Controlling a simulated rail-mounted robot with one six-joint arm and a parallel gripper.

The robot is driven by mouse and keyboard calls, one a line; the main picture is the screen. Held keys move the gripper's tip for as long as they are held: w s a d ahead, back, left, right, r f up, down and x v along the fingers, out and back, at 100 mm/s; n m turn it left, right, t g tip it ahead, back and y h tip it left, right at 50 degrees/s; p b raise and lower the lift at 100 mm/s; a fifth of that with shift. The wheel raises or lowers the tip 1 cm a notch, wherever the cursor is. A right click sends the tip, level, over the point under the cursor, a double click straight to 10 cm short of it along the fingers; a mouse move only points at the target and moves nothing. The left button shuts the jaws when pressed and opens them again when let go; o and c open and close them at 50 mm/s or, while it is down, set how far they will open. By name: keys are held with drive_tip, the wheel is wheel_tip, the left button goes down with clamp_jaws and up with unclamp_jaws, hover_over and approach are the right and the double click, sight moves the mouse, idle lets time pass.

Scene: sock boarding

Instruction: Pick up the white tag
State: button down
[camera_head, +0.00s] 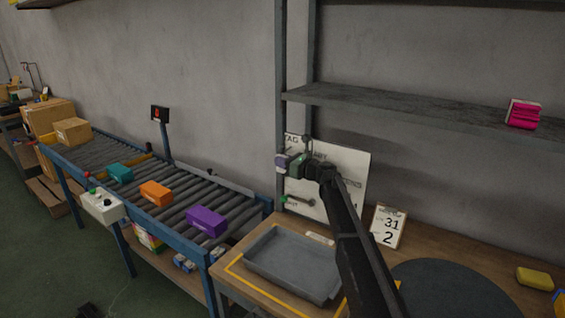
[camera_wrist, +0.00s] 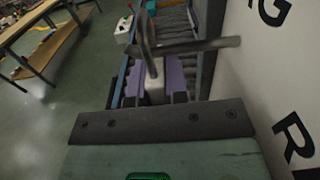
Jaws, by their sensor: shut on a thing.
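My gripper (camera_head: 282,162) is up at the left part of a white lettered board (camera_head: 347,172) that stands against the wall behind the bench. In the wrist view, the gripper (camera_wrist: 154,80) has its two lilac fingers on either side of a small whitish piece (camera_wrist: 155,92), which looks like the white tag, and is shut on it. A grey metal peg (camera_wrist: 205,45) sticks out from the board just beyond the fingers, crossed by an upright grey bar (camera_wrist: 147,38). I cannot tell whether the tag still touches the peg. In the head view the tag is hidden.
A grey tray (camera_head: 262,268) lies on the wooden bench below. A card reading 31 and 2 (camera_head: 388,228) and a dark round mat (camera_head: 450,290) are to its right. A roller conveyor on the left carries teal (camera_head: 119,173), orange (camera_head: 156,193) and purple (camera_head: 207,221) boxes. A shelf (camera_head: 420,112) overhangs the right.

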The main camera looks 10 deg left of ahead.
drive_tip(key=s+a, duration=0.4)
drive_tip(key=s, duration=0.4)
drive_tip(key=s+a, duration=0.4)
drive_tip(key=s, duration=0.3)
drive_tip(key=shift+s+a, duration=0.2)
drive_tip(key=shift+s, duration=0.2)
